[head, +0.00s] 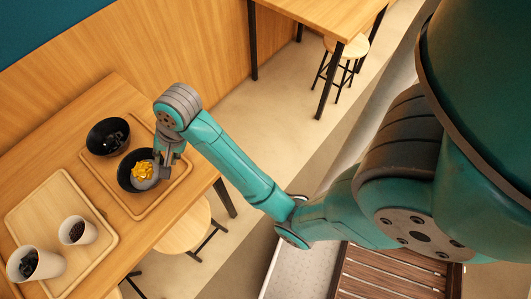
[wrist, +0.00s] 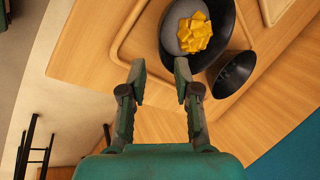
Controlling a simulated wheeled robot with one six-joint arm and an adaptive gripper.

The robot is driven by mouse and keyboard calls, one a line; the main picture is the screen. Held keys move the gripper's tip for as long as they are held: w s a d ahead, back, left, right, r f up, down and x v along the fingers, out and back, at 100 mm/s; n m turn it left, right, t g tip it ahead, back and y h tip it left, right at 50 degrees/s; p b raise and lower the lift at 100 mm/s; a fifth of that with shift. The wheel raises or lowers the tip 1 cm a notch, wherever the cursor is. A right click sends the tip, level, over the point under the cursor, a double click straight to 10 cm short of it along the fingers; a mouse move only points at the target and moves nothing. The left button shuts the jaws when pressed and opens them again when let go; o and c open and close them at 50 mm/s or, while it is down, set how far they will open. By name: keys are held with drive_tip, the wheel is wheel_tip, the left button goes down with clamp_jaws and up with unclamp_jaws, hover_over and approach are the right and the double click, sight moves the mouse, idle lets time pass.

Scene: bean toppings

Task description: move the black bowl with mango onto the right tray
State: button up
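The black bowl with mango (head: 124,178) holds yellow mango cubes on a grey mound. In the head view it sits within the outline of the right wooden tray (head: 137,208); whether it rests flat there I cannot tell. In the wrist view the bowl (wrist: 228,32) is at the top, with the tray's rim (wrist: 125,42) beside it. My gripper (head: 164,168) is at the bowl's right side. In the wrist view my gripper (wrist: 160,68) has its fingers apart, with one fingertip overlapping the bowl's near rim. Contact is not clear.
Another black bowl (head: 95,148) with dark pieces stands close beside the mango bowl, at the tray's far-left edge. The left tray (head: 50,205) carries two white cups (head: 50,264) with dark contents. A stool (head: 185,228) stands by the table's front edge.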

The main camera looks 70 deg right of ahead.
drive_tip(key=s+f, duration=0.2)
drive_tip(key=s+a+f+n+t, duration=0.1)
drive_tip(key=f, duration=0.2)
drive_tip(key=s+a+f+n+t, duration=0.1)
drive_tip(key=s+f, duration=0.1)
drive_tip(key=f, duration=0.1)
drive_tip(key=shift+s+a+h, duration=0.25)
drive_tip(key=shift+s+h, duration=0.05)
drive_tip(key=s+a+f+n+t+h, duration=0.1)
drive_tip(key=s+f+n+t, duration=0.2)
drive_tip(key=s, duration=0.7)
drive_tip(key=s+r+n+t, duration=0.2)
drive_tip(key=s+r+n, duration=0.2)
drive_tip(key=s, duration=0.5)
drive_tip(key=s+r+n+t, duration=0.3)
drive_tip(key=s+r+n, duration=0.1)
drive_tip(key=s+r, duration=0.4)
drive_tip(key=shift+s+a+r+h, duration=0.3)
drive_tip(key=shift+s+a, duration=0.1)
drive_tip(key=shift+s, duration=0.1)
